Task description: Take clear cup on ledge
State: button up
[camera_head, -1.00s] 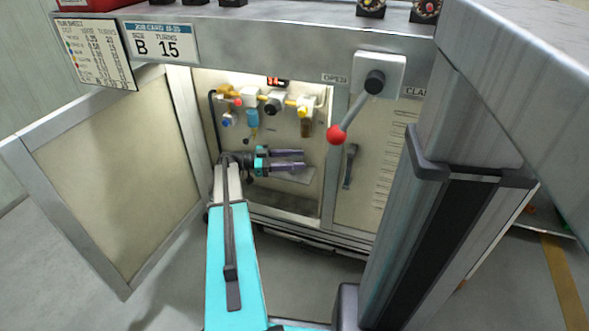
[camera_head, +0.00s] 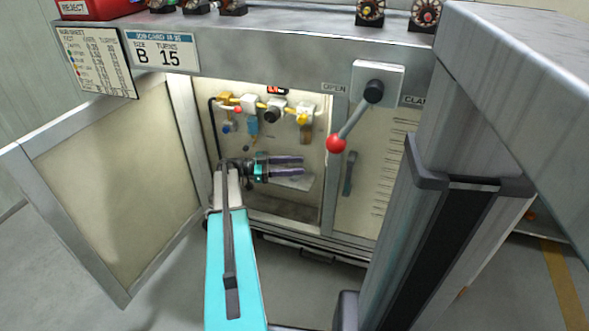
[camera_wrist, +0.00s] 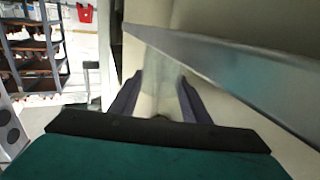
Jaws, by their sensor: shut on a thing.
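My gripper (camera_head: 298,167) reaches sideways inside the lit, open cabinet, its dark fingers pointing right. In the wrist view the two fingers (camera_wrist: 161,82) stand on either side of a pale, see-through shape, which looks like the clear cup (camera_wrist: 163,70). The gripper is shut on it. The cup's outline is faint, and its base and contact with any surface are hidden. In the head view I cannot make out the cup apart from the fingers. A pale flat ledge (camera_head: 295,183) shows just below the fingers.
Valves and fittings (camera_head: 271,113) line the cabinet's back wall above my gripper. The open door (camera_head: 115,180) stands at left. A lever with a red knob (camera_head: 336,144) juts out at right. A metal edge (camera_wrist: 230,75) crosses close to the fingers in the wrist view.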

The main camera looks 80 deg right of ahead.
jog(key=shift+r+p, duration=0.35)
jog(key=shift+r, duration=0.45)
jog(key=w+a+p, duration=0.1)
jog(key=a, duration=0.8)
jog(key=w+a+p, duration=0.2)
jog(key=a, duration=0.6)
jog(key=shift+w+a+f, duration=0.2)
jog(key=shift+w+a, duration=0.05)
jog(key=shift+a, duration=0.1)
